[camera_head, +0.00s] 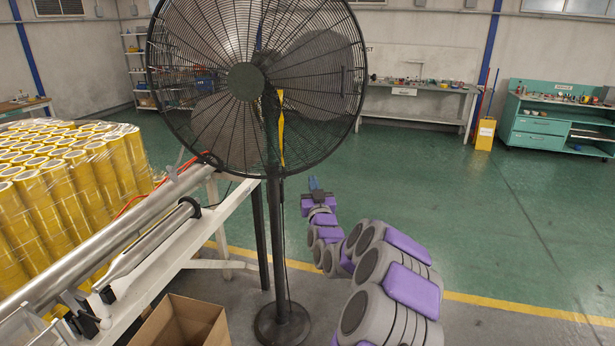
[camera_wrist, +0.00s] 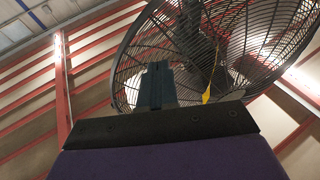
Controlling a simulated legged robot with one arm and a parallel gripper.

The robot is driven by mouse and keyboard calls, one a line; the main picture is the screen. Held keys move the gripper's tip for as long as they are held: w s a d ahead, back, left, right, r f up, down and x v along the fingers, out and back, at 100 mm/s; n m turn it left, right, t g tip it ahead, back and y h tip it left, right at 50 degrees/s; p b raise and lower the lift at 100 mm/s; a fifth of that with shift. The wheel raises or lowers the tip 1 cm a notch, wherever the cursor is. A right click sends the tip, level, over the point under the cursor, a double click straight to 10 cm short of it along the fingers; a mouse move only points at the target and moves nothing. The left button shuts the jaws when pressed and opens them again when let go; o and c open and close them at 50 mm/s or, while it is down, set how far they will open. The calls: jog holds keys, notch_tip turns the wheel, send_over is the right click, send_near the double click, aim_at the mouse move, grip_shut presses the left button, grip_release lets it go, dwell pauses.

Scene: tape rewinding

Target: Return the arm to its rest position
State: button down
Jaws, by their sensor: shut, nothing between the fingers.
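My arm, grey and purple, reaches out from the lower right in the head view. Its end, my gripper (camera_head: 314,184), is beyond the fan's pole, to the right of it. In the wrist view my gripper (camera_wrist: 157,72) points up toward the fan, with its dark fingers together and nothing held. The large black pedestal fan (camera_head: 247,84) stands close in front, its cage also filling the upper part of the wrist view (camera_wrist: 255,25). I cannot tell the exact gap between gripper and fan.
A white-framed machine with metal rollers (camera_head: 150,235) stands at left, beside stacked yellow tape rolls (camera_head: 75,175). A cardboard box (camera_head: 205,325) is on the floor by the fan's base (camera_head: 282,325). A green workbench (camera_head: 540,125) stands far right. Green floor (camera_head: 460,215) at right is clear.

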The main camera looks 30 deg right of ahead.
jog(key=shift+a+p+v, duration=0.25)
jog(key=shift+p+v, duration=0.05)
jog(key=shift+v, duration=2.15)
